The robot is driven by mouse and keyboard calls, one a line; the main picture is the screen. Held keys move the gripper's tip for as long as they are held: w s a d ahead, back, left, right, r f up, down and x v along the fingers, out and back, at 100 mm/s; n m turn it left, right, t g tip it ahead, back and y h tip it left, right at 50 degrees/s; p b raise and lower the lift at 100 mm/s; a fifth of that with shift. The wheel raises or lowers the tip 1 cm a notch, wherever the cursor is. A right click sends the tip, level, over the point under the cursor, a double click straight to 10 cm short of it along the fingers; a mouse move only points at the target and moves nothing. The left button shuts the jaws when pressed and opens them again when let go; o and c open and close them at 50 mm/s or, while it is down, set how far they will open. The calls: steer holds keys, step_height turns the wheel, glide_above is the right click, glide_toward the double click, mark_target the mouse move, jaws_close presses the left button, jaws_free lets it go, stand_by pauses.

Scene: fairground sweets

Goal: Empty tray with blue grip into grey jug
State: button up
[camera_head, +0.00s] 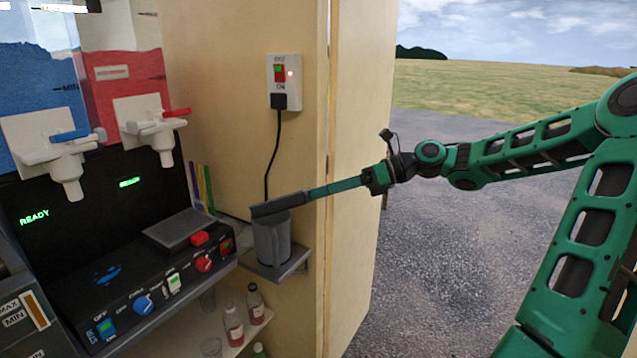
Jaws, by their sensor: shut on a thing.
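The grip leads left to a narrow dark grey tray (281,205), held over the mouth of the grey jug (270,243). The tray slopes slightly down to the left and hides most of the jug's opening. I cannot tell whether tray and jug touch. The tray's inside and the jug's contents are hidden. The jug stands upright.
The jug is on a small grey wall shelf (291,268). A switch box (284,81) with a hanging black cord is above. Left is a slush machine (68,225) with taps and a control panel. Bottles (233,326) stand below. Open ground is right.

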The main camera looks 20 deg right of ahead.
steer(key=shift+s+d+f+n+t+y, duration=0.1)
steer(key=shift+s+f+n+t+y, duration=0.15)
steer(key=shift+f+n+t+y, duration=0.35)
steer(key=shift+s+d+f+n+t+y, duration=0.1)
steer(key=shift+s+f+n+t+y, duration=0.25)
steer(key=shift+n, duration=0.5)
steer(key=shift+s+f+n+t+y, duration=0.15)
steer(key=shift+f+n+t+y, duration=0.15)
steer(key=shift+n+y, duration=0.35)
